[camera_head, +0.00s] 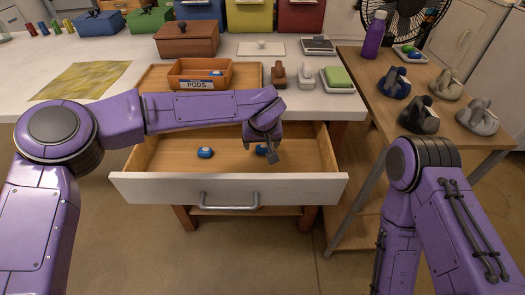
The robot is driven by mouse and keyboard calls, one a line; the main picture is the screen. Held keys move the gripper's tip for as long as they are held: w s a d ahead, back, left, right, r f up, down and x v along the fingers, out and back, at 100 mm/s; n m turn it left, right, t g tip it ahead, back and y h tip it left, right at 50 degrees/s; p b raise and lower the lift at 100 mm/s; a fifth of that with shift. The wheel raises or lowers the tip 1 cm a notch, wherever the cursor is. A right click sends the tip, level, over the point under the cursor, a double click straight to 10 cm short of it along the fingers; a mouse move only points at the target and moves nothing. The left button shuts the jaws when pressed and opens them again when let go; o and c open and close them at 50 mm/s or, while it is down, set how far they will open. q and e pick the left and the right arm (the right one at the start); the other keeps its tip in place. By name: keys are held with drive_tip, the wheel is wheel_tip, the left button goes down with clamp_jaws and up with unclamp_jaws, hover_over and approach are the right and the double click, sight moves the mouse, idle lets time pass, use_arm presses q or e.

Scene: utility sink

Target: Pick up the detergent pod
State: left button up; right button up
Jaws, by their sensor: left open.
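A blue and white detergent pod (205,152) lies in the open drawer (230,189), left of its middle. A second blue pod (261,150) is in the drawer to the right, partly hidden by my left gripper (270,155). My left gripper points down into the drawer, with its fingers beside the second pod. It is open; I cannot tell whether the fingers touch the pod. An orange bin (198,85) labelled PODS stands on the counter above, with a blue pod (216,73) showing inside. My right arm comes in at the right, but its gripper is out of view.
The drawer front with its metal handle (230,200) faces me. A brown box (187,40), brushes and a green sponge (337,76) stand on the counter. A wooden side table (380,100) at the right holds several clamp-like objects and a purple bottle (375,35).

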sight(263, 148)
use_arm(q)
drive_tip(key=x, duration=0.4)
drive_tip(key=shift+w+d+f, duration=0.15)
drive_tip(key=shift+w+d, duration=0.05)
drive_tip(key=shift+d, duration=0.05)
drive_tip(key=c, duration=1.1)
